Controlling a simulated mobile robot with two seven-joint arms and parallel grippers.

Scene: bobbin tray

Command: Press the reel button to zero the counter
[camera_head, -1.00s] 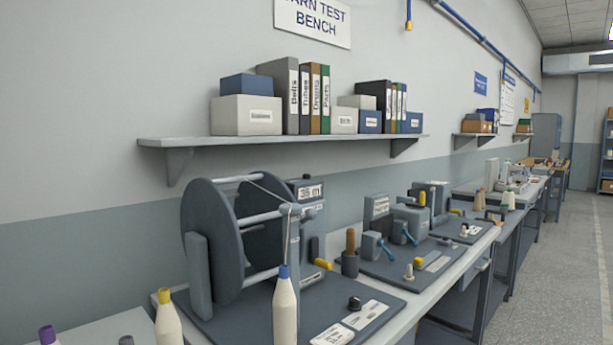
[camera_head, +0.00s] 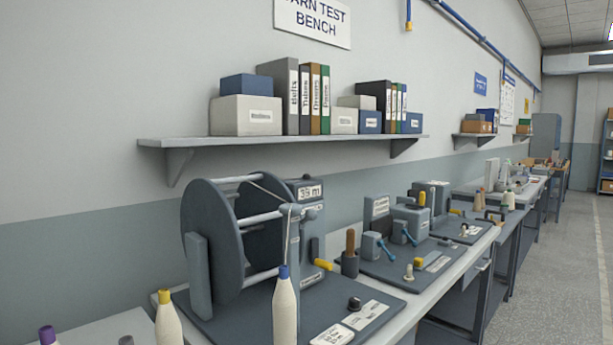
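The yarn reel (camera_head: 212,245) stands on a dark base plate on the bench, with two dark discs joined by light bars. Its counter (camera_head: 310,191) sits on top of the grey post behind the reel and appears to read 39 m. A small black round button or knob (camera_head: 354,303) sits on the front right of the base plate, beside white labels (camera_head: 366,316). Nothing touches it. Neither of my grippers is in view.
A bottle-shaped cone with a blue tip (camera_head: 285,310) stands in front of the reel, and a yellow-tipped one (camera_head: 167,320) at left. A device with blue handles (camera_head: 404,232) stands further right. A shelf (camera_head: 290,141) with boxes and binders hangs above.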

